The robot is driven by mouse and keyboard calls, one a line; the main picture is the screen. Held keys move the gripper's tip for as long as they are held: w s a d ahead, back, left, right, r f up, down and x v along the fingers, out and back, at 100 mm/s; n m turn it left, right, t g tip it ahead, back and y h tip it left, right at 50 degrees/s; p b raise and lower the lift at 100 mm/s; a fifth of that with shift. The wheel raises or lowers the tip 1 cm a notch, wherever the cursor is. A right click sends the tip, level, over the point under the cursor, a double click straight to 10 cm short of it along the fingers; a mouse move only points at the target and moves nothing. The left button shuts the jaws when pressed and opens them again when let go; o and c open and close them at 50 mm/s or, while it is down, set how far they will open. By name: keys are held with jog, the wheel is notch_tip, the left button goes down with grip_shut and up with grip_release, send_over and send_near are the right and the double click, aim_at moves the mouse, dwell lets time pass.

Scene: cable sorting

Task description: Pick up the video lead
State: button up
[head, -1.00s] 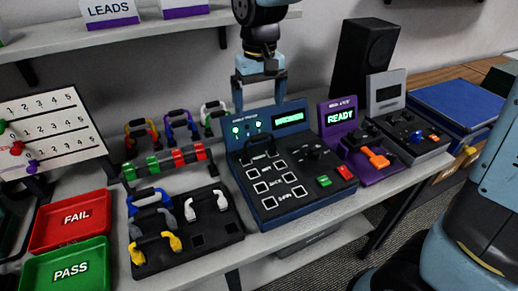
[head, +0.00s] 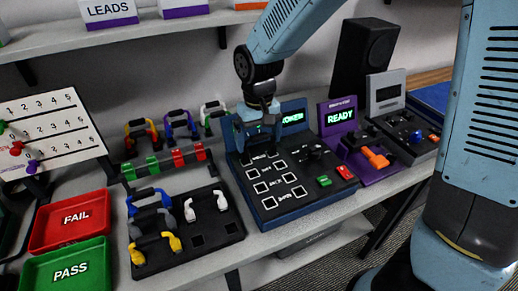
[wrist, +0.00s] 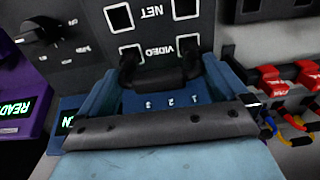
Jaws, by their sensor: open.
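My gripper (head: 256,138) is over the far left part of the tester, pointing down. Its jaws are open, with the lead between the two blue fingers in the wrist view. I cannot tell whether the fingers touch it. In the head view my gripper mostly hides the lead.
A black holder (head: 192,262) with blue, grey, yellow and white leads stands left of the tester. Red FAIL (head: 52,230) and green PASS (head: 45,273) trays lie further left. A purple READY station (head: 378,178) stands to the right. Several coloured leads (head: 180,122) stand behind, under a shelf.

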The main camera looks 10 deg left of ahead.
jog(key=shift+f, duration=0.1)
jog(key=c, duration=0.8)
jog(key=shift+r, duration=0.35)
notch_tip(320, 180, up, 2)
jog(key=shift+r, duration=0.15)
jog(key=shift+s+d+r, duration=0.4)
jog(key=shift+s+r, duration=1.8)
jog(key=shift+s, duration=0.1)
jog(key=shift+s+d+r, duration=0.45)
jog(key=shift+s+r, duration=1.7)
jog(key=shift+s, duration=0.1)
jog(key=shift+s+d+r, duration=0.4)
jog(key=shift+s+r, duration=1.8)
jog(key=shift+s, duration=0.1)
